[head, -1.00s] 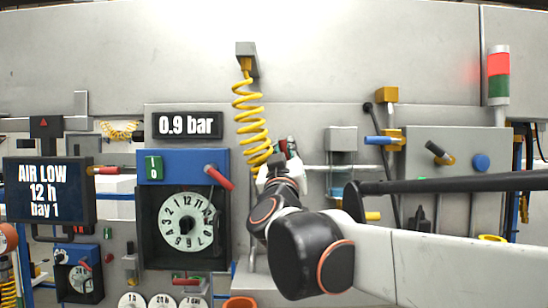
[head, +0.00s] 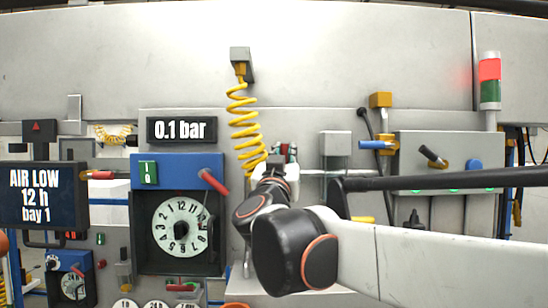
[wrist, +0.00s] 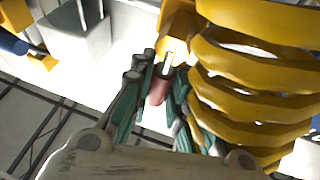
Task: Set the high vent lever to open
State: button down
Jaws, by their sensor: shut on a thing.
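My gripper (head: 284,152) is at the panel, just right of the lower end of the yellow coiled hose. In the wrist view, its green-lined fingers (wrist: 158,100) are shut on a red lever handle (wrist: 157,90). A yellow fitting (wrist: 174,35) stands at the handle's far end. In the head view the handle is mostly hidden by my gripper, so the lever's exact angle cannot be told. No label on it is readable. The pressure display (head: 182,130) reads 0.1 bar.
The yellow coiled hose (head: 244,115) hangs close to my gripper and fills the wrist view's right side (wrist: 250,90). A blue-handled lever (head: 376,145) and a grey box (head: 336,145) are to the right. A timer dial (head: 181,227) and a red-handled lever (head: 213,181) are to the left.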

jog(key=c, duration=1.5)
grip_release()
jog(key=shift+s, duration=0.1)
jog(key=v, duration=1.1)
jog(key=shift+s+f, duration=0.2)
jog(key=shift+s, duration=0.15)
jog(key=shift+y, duration=0.4)
